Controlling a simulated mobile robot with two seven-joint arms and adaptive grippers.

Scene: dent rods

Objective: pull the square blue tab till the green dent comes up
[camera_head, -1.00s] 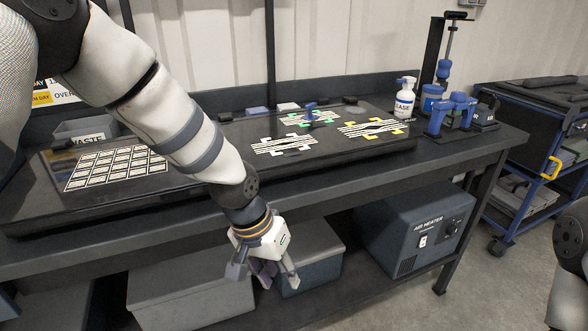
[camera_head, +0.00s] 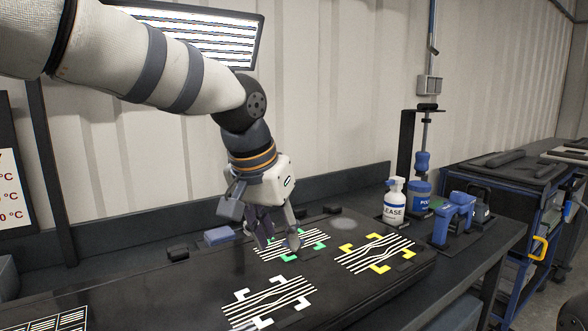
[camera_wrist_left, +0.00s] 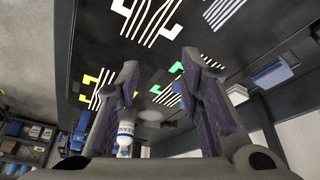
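The green-cornered patch (camera_head: 290,246) lies on the dark panel, with its striped reflection partly behind my left gripper. Its green corner marks also show in the left wrist view (camera_wrist_left: 176,68). The stripes that show there look nearly straight. My left gripper (camera_head: 278,238) hangs fingers-down over this patch in the head view. Its fingers are apart in the left wrist view (camera_wrist_left: 160,75), with no object clearly held between them. My right gripper is in neither view.
A blue block (camera_head: 219,236) and dark blocks stand along the panel's back. A white spray bottle (camera_head: 393,202) and a blue tool (camera_head: 455,218) stand right. A striped light board (camera_head: 190,32) hangs above.

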